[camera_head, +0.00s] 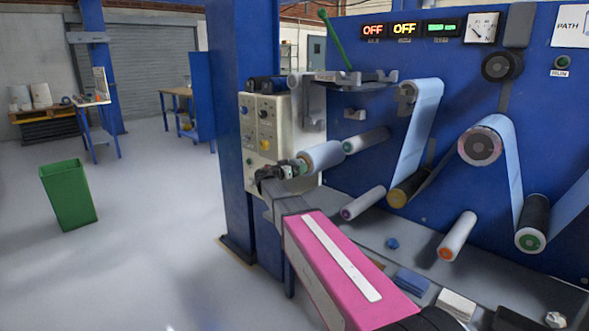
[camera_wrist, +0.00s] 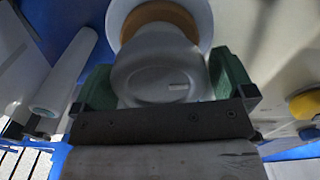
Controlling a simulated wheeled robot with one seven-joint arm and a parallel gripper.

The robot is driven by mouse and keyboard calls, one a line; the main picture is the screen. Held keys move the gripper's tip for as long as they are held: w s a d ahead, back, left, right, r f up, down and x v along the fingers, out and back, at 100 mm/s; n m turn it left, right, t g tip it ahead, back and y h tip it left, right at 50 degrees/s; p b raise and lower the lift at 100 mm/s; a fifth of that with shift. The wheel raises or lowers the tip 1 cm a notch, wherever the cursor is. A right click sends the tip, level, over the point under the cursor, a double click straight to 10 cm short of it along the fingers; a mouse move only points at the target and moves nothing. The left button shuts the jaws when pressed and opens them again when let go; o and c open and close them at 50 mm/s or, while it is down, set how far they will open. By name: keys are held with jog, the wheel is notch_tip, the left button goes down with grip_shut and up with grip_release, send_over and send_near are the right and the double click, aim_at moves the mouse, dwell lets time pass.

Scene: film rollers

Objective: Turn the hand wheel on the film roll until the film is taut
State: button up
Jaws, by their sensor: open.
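The film roll (camera_head: 323,156) sticks out from the machine front, left of centre in the head view. My gripper (camera_head: 294,167) is at its near end, at the tip of my pink arm, and covers the hand wheel there. In the wrist view the hand wheel (camera_wrist: 160,72) is a grey round knob, with an orange ring (camera_wrist: 165,14) and the pale roll edge behind it. The green fingers of my gripper stand open on either side of the knob. I cannot tell whether they touch it. The pale blue film (camera_head: 418,130) runs over several rollers further right.
A grey control box (camera_head: 262,125) with knobs stands close left of my gripper, beside a blue column (camera_head: 235,120). A grey ledge with small loose items lies below the rollers. A green bin (camera_head: 68,195) stands on the open floor at left.

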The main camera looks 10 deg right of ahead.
jog(key=shift+c, duration=0.3)
jog(key=c, duration=0.7)
jog(key=shift+n, duration=0.3)
jog(key=n, duration=0.9)
jog(key=o, duration=0.8)
jog(key=shift+c, duration=0.2)
